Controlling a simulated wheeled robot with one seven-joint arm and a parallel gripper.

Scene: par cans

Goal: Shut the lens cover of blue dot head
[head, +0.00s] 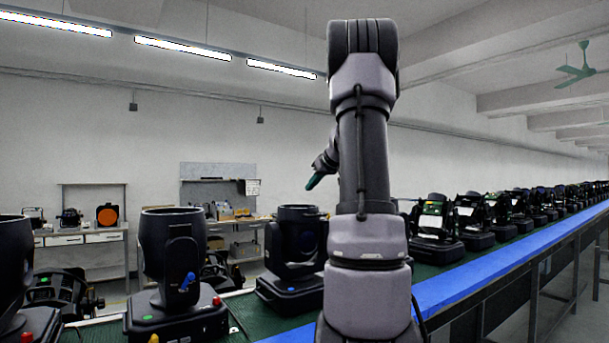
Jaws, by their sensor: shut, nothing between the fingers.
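Three black moving heads stand near me on the green belt. The one just left of my arm (296,236) has its barrel pointing up; a small bluish mark seems to sit on its base, but it is too small to be sure. The middle head (160,240) has a blue lever (187,282) on its side and a yellow dot (153,338) on its base. The far-left head (14,265) has a red dot (27,337). I cannot make out any lens cover or its state. My gripper (314,182), with teal fingertips, is shut and empty in the air, above and right of the nearest head.
A blue rail (480,280) edges the belt. More heads (434,220) line it toward the far right. My arm hides part of the belt. Workbenches (90,238) stand along the back wall. The air above the near heads is clear.

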